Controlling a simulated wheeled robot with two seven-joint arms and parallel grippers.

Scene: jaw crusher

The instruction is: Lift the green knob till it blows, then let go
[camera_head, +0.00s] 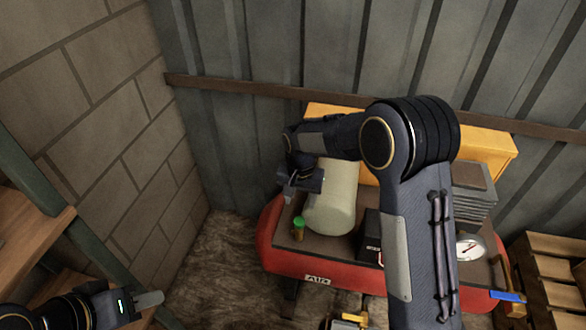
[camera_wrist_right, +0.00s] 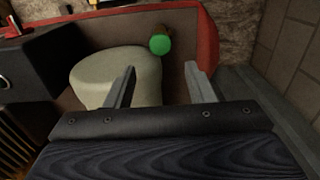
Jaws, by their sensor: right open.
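The green knob (camera_head: 298,222) stands on a short brass-coloured stem on top of the red compressor tank (camera_head: 325,277), near its left end. It also shows in the right wrist view (camera_wrist_right: 160,44), a little beyond the fingertips and between their lines. My right gripper (camera_wrist_right: 158,75) is open and empty, with the knob apart from both fingers. In the head view this gripper (camera_head: 289,187) is above and behind the knob, partly hidden by its own wrist. My left gripper (camera_head: 150,299) is at the lower left, far from the tank; its finger gap cannot be made out.
A cream rounded cylinder (camera_head: 331,212) stands close beside the knob. A dark box (camera_head: 370,238), a white-faced gauge (camera_head: 470,247) and a finned block (camera_head: 474,190) are further right. Wooden shelves (camera_head: 30,225) stand left and a pallet (camera_head: 555,265) right.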

